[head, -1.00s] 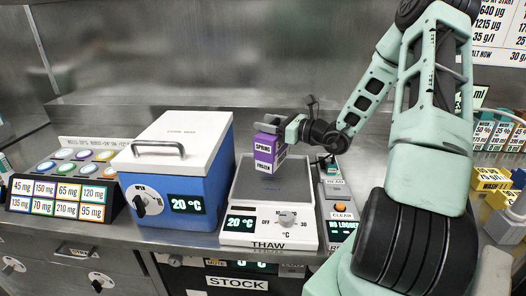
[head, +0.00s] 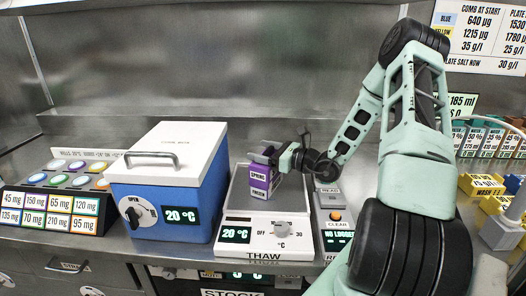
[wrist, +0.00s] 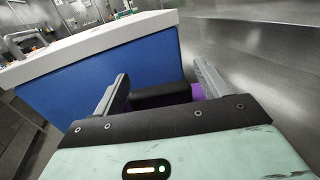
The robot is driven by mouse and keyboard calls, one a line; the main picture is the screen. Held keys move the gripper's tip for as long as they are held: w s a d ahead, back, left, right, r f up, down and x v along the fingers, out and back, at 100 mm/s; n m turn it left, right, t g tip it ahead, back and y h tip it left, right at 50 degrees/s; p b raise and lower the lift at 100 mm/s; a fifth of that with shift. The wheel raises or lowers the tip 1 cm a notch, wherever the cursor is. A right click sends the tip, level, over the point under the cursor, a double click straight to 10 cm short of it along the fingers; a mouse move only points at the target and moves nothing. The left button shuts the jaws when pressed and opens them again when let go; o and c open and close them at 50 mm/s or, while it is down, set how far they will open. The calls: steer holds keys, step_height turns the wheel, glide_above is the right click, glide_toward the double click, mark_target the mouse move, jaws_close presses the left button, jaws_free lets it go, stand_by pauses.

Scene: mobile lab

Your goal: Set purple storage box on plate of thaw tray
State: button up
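The purple storage box (head: 260,179), with white labels reading SPRING and FROZEN, is upright over the plate (head: 238,203) of the thaw tray (head: 265,233) in the head view. Its bottom is at or just above the plate; I cannot tell if it touches. My gripper (head: 273,157) reaches in from the right at the box's upper part and is shut on it. In the wrist view, a dark part and a strip of purple box (wrist: 198,92) show between the two fingers. The rest of the box is hidden there.
A blue cold box (head: 165,190) with a white lid stands close left of the tray and fills the left of the wrist view. A grey reader unit (head: 333,215) stands right of the tray. A rack of coloured wells (head: 60,195) is far left, yellow blocks (head: 482,186) far right.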

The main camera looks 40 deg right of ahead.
steer(key=shift+r, duration=0.25)
steer(key=b+v, duration=0.1)
steer(key=v, duration=1.1)
steer(key=a+r+n+g+y, duration=0.1)
steer(key=a+n+g+y, duration=0.3)
steer(key=a+n+g, duration=0.55)
steer(key=a+n+g+y, duration=0.3)
steer(key=a+n+g, duration=0.15)
steer(key=a, duration=1.05)
steer(key=s+a+n+g+h, duration=0.1)
steer(key=s+a+n+h, duration=0.5)
steer(key=n, duration=0.7)
steer(key=s+a+r+n+g+h, duration=0.1)
steer(key=s+a+n+g+h, duration=0.1)
steer(key=s+a+n+h, duration=0.4)
steer(key=s+a+n, duration=0.4)
steer(key=a+n, duration=0.1)
steer(key=n, duration=0.1)
steer(key=shift+s+a+r+n, duration=0.2)
steer(key=shift+s+a+n, duration=0.1)
steer(key=shift+a+n, duration=0.1)
